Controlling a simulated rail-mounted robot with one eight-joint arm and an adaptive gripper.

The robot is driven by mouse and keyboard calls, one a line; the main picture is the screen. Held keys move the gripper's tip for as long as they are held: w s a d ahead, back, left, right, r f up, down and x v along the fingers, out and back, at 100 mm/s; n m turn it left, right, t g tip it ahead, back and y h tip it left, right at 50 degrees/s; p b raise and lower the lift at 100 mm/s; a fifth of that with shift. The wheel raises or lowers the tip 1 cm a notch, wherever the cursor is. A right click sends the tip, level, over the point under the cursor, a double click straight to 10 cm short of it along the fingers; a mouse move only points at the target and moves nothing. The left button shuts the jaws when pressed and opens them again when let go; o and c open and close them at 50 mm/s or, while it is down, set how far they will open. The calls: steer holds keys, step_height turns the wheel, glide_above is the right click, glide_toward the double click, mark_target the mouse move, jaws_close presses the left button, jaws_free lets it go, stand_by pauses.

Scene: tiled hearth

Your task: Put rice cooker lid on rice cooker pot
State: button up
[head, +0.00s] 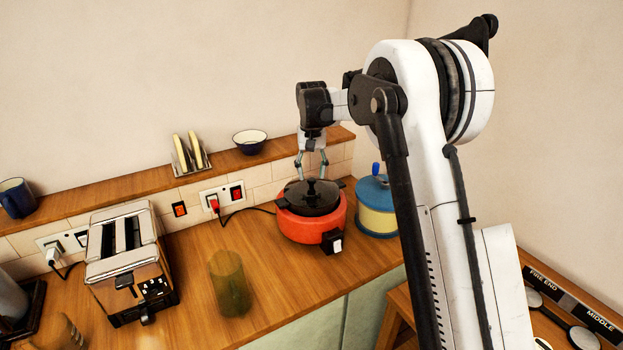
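The rice cooker pot (290,224) is red-orange and stands on the wooden counter, with a dark switch box on its front. The black rice cooker lid (312,205), with a knob at its centre, lies over the pot's opening. It looks about level; I cannot tell if its rim is fully seated. My gripper (311,170) points down just above and behind the knob. Its two fingers are spread with a gap between them, and nothing shows held. Whether a fingertip touches the lid cannot be made out.
A blue-lidded yellow canister (377,220) stands close right of the pot. A translucent green tumbler (230,283) and a chrome toaster (127,260) are to the left. A cable runs from the pot's back to a wall socket (222,196). A shelf behind holds a bowl (250,143) and a toast rack (190,155).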

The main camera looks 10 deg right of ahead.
step_height(320, 180, up, 9)
steer(key=shift+r, duration=0.2)
stand_by(0.6)
steer(key=s+r+t+b, duration=0.2)
steer(key=s+r, duration=0.1)
steer(key=s, duration=0.8)
steer(key=s+r+t+b, duration=0.1)
steer(key=s+r+b, duration=0.1)
steer(key=s, duration=0.9)
steer(key=s+f+t+b, duration=0.1)
steer(key=s+f, duration=0.3)
steer(key=s, duration=0.3)
steer(key=s+f+t+b, duration=0.1)
steer(key=s+f, duration=0.4)
steer(key=s, duration=0.3)
steer(key=s+f+n+t+b, duration=0.1)
steer(key=s+f+t, duration=0.1)
steer(key=s+f, duration=0.2)
steer(key=s, duration=0.3)
steer(key=shift+s+f, duration=0.25)
steer(key=shift+s, duration=0.1)
